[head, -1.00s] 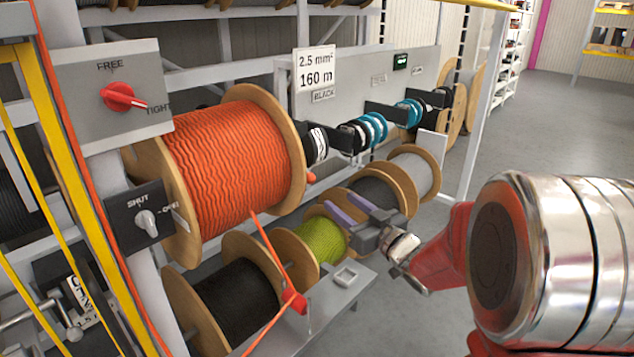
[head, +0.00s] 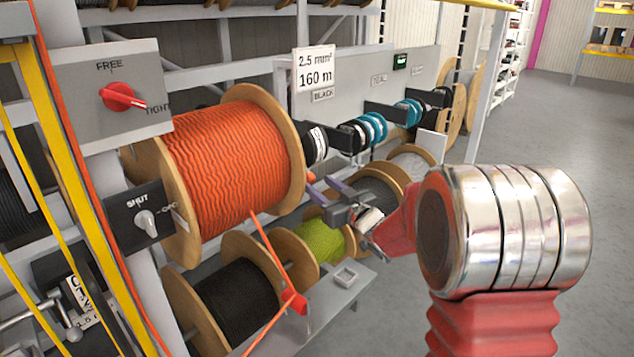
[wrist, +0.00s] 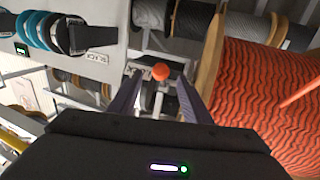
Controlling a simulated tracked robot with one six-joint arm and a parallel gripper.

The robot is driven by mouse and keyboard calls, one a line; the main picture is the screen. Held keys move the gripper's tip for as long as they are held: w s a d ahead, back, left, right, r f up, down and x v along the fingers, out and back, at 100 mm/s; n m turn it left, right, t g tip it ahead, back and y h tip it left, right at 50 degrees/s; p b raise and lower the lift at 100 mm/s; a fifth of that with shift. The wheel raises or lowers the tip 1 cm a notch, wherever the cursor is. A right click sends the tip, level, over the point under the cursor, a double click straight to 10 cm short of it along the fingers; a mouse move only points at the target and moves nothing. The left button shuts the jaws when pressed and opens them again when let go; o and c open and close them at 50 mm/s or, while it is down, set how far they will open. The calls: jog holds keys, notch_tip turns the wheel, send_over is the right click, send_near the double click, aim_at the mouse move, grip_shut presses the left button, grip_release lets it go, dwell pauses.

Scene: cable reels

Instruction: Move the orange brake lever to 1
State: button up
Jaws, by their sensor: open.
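The orange brake lever shows as a round orange knob (wrist: 161,71) in the wrist view, with grey metal parts below it. In the head view its small orange end (head: 310,177) peeks out just right of the big orange reel (head: 235,165). My gripper (head: 319,185) is open, its two purple-grey fingers pointing toward the knob. In the wrist view the knob appears between the fingertips of my gripper (wrist: 160,80), with a gap on each side. I cannot tell whether the knob is at fingertip depth. No position marks for the lever are readable.
The orange reel stands close beside my fingers. Black (head: 240,302) and green (head: 322,242) reels sit below. A FREE/TIGHT red knob (head: 122,97) and a SHUT knob (head: 146,222) are on the left. A white sign (head: 315,77) hangs behind. Floor at right is clear.

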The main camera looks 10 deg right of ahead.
aim_at(313, 180)
jog(key=shift+x, duration=1.8)
jog(key=shift+c, duration=0.4)
grip_shut()
